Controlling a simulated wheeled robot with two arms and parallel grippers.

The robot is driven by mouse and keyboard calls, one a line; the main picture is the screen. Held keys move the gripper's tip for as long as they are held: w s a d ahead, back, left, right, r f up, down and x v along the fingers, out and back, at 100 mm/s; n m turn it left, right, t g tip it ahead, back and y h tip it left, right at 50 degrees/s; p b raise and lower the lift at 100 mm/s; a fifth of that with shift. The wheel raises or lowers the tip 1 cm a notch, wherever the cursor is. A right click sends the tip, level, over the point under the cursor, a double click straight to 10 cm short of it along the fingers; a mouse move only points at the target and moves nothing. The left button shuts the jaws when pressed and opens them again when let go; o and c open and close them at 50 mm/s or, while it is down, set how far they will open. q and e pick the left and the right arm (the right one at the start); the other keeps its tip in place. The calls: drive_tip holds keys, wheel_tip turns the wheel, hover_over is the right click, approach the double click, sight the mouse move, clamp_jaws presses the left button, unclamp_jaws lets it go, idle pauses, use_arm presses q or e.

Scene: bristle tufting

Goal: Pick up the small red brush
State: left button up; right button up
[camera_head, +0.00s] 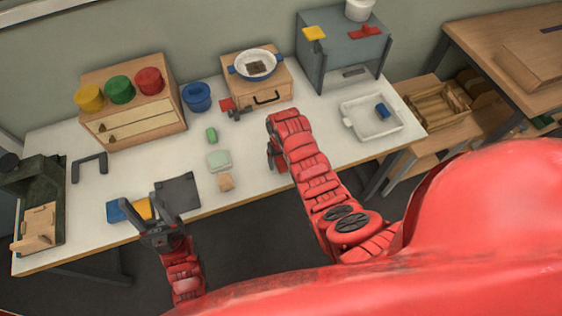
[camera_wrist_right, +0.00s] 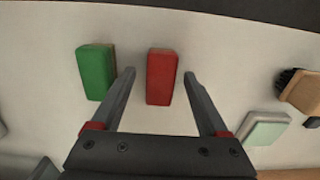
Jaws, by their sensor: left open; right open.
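The small red brush (camera_wrist_right: 161,77) shows in the right wrist view as a red block lying on the white table, between the fingers of my open right gripper (camera_wrist_right: 159,73). I cannot tell from this view whether the fingers are down beside it or still above it, and its bristles do not show. In the head view my right gripper (camera_head: 272,158) is over the table's middle, and my arm seems to hide the red brush. A green block (camera_wrist_right: 95,71) lies beside it; it also shows in the head view (camera_head: 211,135). My left gripper (camera_head: 141,204) is open and empty at the table's front left.
A pale green block (camera_wrist_right: 264,127) and a wooden brush with dark bristles (camera_wrist_right: 301,91) lie nearby. A dark flat plate (camera_head: 177,192) is near the front edge. A white tray (camera_head: 369,132) stands at right, a wooden drawer box (camera_head: 151,117) at back left.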

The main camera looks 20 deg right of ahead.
drive_tip(key=shift+f, duration=0.15)
clamp_jaws()
idle(0.4)
